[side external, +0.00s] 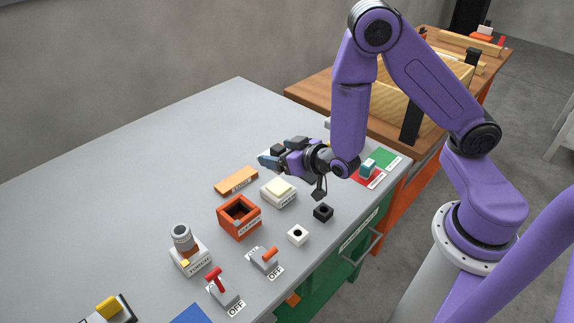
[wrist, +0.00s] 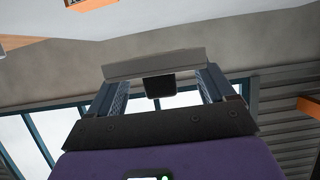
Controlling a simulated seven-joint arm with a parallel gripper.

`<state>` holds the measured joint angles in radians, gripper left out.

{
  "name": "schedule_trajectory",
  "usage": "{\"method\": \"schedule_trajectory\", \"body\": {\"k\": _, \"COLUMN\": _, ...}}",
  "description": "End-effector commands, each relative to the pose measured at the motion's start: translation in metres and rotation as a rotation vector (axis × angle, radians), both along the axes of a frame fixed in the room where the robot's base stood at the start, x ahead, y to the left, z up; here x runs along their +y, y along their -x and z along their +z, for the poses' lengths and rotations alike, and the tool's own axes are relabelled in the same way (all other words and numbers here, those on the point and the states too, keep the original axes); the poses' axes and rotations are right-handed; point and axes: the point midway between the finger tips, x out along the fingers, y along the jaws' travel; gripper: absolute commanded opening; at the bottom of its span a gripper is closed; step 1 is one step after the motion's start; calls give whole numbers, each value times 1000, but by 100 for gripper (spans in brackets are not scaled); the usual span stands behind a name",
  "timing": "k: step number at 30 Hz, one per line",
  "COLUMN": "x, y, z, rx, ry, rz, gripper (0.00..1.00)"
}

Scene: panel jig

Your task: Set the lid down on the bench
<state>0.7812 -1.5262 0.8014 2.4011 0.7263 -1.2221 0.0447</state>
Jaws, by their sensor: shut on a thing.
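My gripper (side external: 270,158) is over the far right part of the bench (side external: 130,165), with its fingers pointing left in the side view. In the wrist view my gripper (wrist: 161,82) is shut on the lid (wrist: 155,64), a flat grey plate lying across the fingertips. A black block (wrist: 160,87), which looks like its knob, shows between the two fingers. In the side view the lid is small and mostly lost behind the dark fingers. I cannot tell exactly how high it is above the bench.
An orange slab (side external: 236,181), an open orange box (side external: 239,230) and a cream block (side external: 279,188) stand near the gripper. Black (side external: 323,212) and white (side external: 298,236) blocks and switches (side external: 264,258) are nearer the front. Red and green pads (side external: 384,159) lie right. The bench's left is clear.

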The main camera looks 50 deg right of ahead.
Motion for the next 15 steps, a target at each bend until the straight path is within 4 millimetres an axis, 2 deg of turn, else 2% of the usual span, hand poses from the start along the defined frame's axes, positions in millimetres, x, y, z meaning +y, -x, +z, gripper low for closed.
{"method": "schedule_trajectory", "body": {"k": 9, "x": -58, "y": -8, "z": 37, "rx": -1, "ry": -3, "rz": -9, "gripper": 53}}
{"method": "schedule_trajectory", "body": {"k": 15, "x": -68, "y": -8, "z": 43, "rx": -2, "ry": 1, "rz": -2, "gripper": 53}}
